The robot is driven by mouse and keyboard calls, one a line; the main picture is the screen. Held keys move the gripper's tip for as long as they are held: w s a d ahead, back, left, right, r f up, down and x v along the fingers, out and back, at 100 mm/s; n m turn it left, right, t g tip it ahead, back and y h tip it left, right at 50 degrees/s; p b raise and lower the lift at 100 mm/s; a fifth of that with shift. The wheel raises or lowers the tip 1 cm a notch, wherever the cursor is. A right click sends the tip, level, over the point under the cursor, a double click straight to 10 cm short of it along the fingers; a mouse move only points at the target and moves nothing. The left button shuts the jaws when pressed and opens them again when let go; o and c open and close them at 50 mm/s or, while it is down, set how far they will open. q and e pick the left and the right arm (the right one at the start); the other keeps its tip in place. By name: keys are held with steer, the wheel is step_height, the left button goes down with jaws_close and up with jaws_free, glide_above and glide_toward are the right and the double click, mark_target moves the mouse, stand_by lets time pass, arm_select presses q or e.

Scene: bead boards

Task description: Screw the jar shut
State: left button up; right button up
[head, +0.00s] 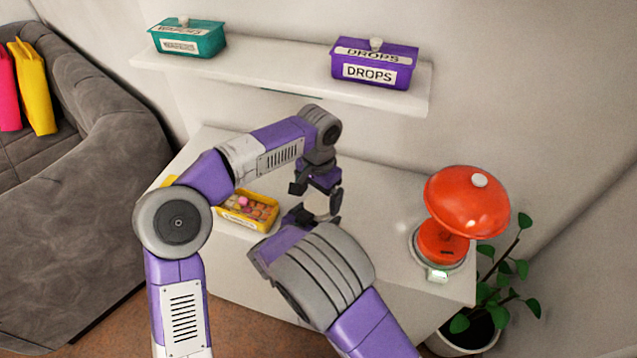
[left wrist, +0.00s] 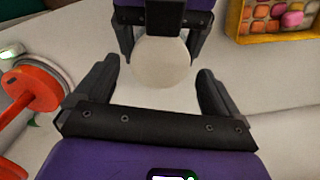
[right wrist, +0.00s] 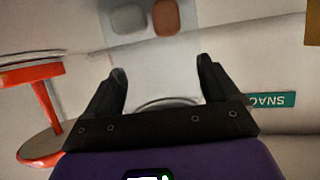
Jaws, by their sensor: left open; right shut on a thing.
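A pale jar (head: 318,207) stands upright between my two grippers, mostly hidden by them in the head view. In the left wrist view its round whitish top (left wrist: 160,62) lies between the fingertips of my left gripper (head: 317,190), which is open above it with gaps on both sides. My right gripper (head: 312,218) is shut on the jar from the near side. In the right wrist view the jar looks clear (right wrist: 155,75), between the fingers. Whether the top is a separate lid seated on the jar, I cannot tell.
A yellow tray of sweets (head: 229,219) sits left of the jar on the white cabinet (head: 385,225). A red lamp (head: 465,203) stands at right, near a plant (head: 485,318). A shelf (head: 285,72) above holds a teal box (head: 188,41) and a purple box (head: 374,72).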

arm_select(q)
steer(key=shift+f, duration=1.05)
steer(key=c, duration=1.1)
steer(key=m, duration=0.6)
steer(key=shift+m, duration=0.3)
steer(key=o, duration=1.2)
steer(key=shift+s, duration=0.1)
steer(key=shift+c, duration=0.2)
steer(key=shift+r, duration=2.3)
